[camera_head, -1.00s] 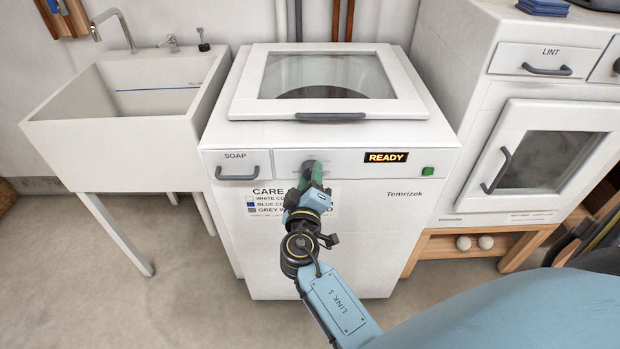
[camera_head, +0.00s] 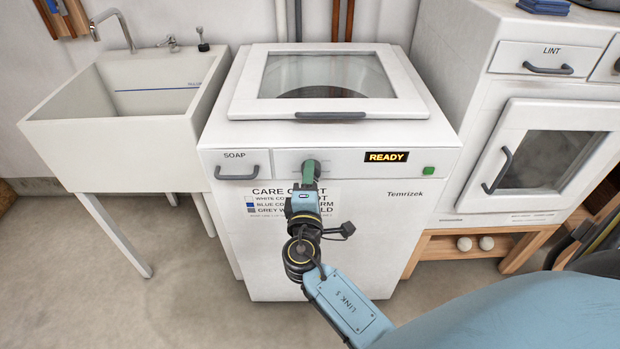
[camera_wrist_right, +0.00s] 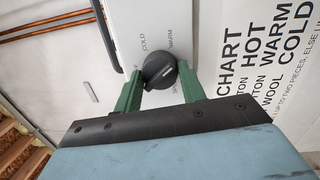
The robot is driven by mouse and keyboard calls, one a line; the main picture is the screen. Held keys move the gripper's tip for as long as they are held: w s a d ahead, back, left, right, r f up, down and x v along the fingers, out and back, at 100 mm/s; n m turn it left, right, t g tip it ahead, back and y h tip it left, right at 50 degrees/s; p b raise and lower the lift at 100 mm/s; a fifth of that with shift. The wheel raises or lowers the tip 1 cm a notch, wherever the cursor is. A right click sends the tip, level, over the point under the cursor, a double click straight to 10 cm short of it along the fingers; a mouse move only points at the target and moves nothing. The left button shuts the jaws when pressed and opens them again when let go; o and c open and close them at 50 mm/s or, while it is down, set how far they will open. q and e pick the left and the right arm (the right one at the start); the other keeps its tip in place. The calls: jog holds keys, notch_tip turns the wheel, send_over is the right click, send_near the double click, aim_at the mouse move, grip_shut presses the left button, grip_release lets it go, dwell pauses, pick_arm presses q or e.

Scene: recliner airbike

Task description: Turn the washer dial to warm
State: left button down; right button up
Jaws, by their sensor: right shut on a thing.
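The white washer (camera_head: 420,235) stands in the middle of the head view, its lid down and its display reading READY. In the right wrist view its dark dial (camera_wrist_right: 160,71) sits on the white panel with the words COLD and WARM printed around it. My right gripper (camera_wrist_right: 158,82) is shut on the dial, a green finger on each side. In the head view this gripper (camera_head: 311,168) hides the dial. The other dial labels are partly covered by the fingers, and I cannot tell the dial's exact setting. My left gripper is not in view.
A care chart (camera_head: 265,200) is on the washer front, partly behind my right arm. The soap drawer handle (camera_head: 237,173) is left of the dial, the green button (camera_head: 428,171) right. A sink (camera_head: 100,140) stands left and a dryer (camera_head: 470,130) right.

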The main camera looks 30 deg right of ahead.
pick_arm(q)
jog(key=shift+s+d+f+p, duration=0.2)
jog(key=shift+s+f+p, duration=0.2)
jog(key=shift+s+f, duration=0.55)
pick_arm(e)
jog(key=shift+f+n+t, duration=0.1)
jog(key=shift+n+t, duration=0.3)
jog(key=shift+n, duration=1.9)
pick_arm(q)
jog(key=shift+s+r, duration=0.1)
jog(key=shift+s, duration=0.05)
pick_arm(e)
jog(key=o, duration=0.8)
jog(key=shift+o, duration=0.9)
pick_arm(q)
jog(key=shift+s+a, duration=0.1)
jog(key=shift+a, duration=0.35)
